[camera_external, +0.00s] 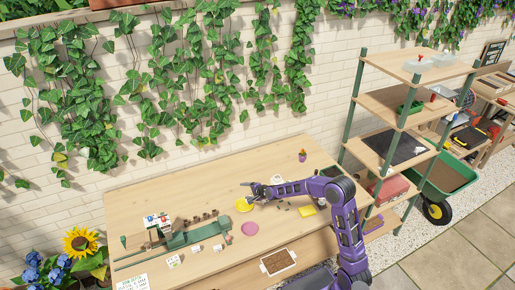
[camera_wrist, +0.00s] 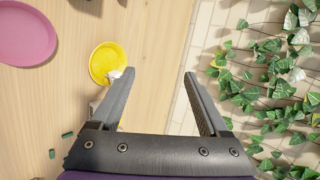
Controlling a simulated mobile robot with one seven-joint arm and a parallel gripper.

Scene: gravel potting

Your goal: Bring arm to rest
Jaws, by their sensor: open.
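My purple arm reaches over the wooden table (camera_external: 143,199) from its front right. My gripper (camera_external: 252,191) is above the table near the yellow dish (camera_external: 243,205). In the wrist view my gripper (camera_wrist: 160,74) is open, with its fingers wide apart and nothing between them. The yellow dish (camera_wrist: 101,57) lies to the left of the fingers, with something white at its edge partly behind the left finger. A pink dish (camera_external: 249,228) lies nearer the table's front; it also shows in the wrist view (camera_wrist: 25,32).
A green tool rack (camera_external: 195,236) and small pots stand on the table's left. A white tray of soil (camera_external: 292,266) is at the front. A small flower pot (camera_external: 302,157) is at the back. Green-posted shelves (camera_external: 400,101) stand right. An ivy-covered wall (camera_external: 185,172) is behind.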

